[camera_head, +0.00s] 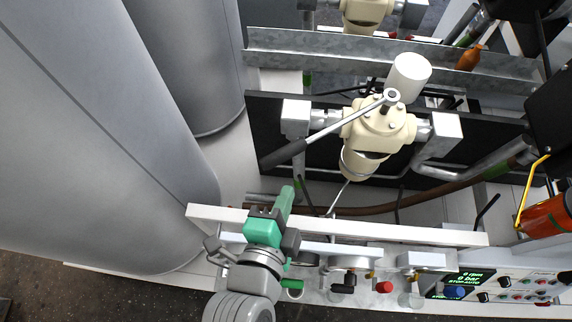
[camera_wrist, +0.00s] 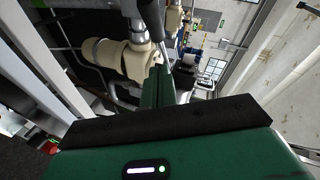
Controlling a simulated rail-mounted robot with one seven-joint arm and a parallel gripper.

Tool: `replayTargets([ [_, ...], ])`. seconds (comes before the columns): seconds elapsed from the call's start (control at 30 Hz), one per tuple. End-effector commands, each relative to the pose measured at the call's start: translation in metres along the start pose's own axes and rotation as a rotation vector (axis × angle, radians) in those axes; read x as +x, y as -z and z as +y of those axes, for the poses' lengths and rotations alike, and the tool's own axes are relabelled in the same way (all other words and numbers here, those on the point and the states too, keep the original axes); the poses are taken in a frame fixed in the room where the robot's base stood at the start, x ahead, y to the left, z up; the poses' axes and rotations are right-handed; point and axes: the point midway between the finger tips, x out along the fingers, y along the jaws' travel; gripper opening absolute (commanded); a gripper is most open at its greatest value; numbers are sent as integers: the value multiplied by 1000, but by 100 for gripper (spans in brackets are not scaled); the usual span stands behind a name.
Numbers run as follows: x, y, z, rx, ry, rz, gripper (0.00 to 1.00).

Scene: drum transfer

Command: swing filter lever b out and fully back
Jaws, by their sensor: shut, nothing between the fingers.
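A cream filter body (camera_head: 380,125) stands in the middle of the head view. A lever with a silver shaft and dark grip (camera_head: 285,153) runs from its top pivot down to the left. No label shows, so I cannot tell if it is lever b. My gripper (camera_head: 288,192) has green fingers, shut and empty, just below and right of the grip's end. In the wrist view the fingers (camera_wrist: 157,82) point at the filter (camera_wrist: 115,55), and the dark grip (camera_wrist: 152,18) appears just beyond their tips. Contact cannot be told.
Large grey drums (camera_head: 90,120) fill the left. A white rail (camera_head: 350,228) runs beneath my gripper. A second cream filter (camera_head: 362,12) sits at the back behind a metal channel (camera_head: 340,45). A control panel (camera_head: 510,288) is at lower right.

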Motion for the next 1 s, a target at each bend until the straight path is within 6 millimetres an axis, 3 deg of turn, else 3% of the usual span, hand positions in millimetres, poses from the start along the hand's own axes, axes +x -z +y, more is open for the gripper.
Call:
replayTargets([
  [0.27,58,1,-4,1,-1,1,0],
  [0.4,73,-16,-4,-1,0,0,0],
  [0.9,83,-28,-2,-1,0,1,0],
  [1.0,84,-40,-4,-4,6,-15,0],
])
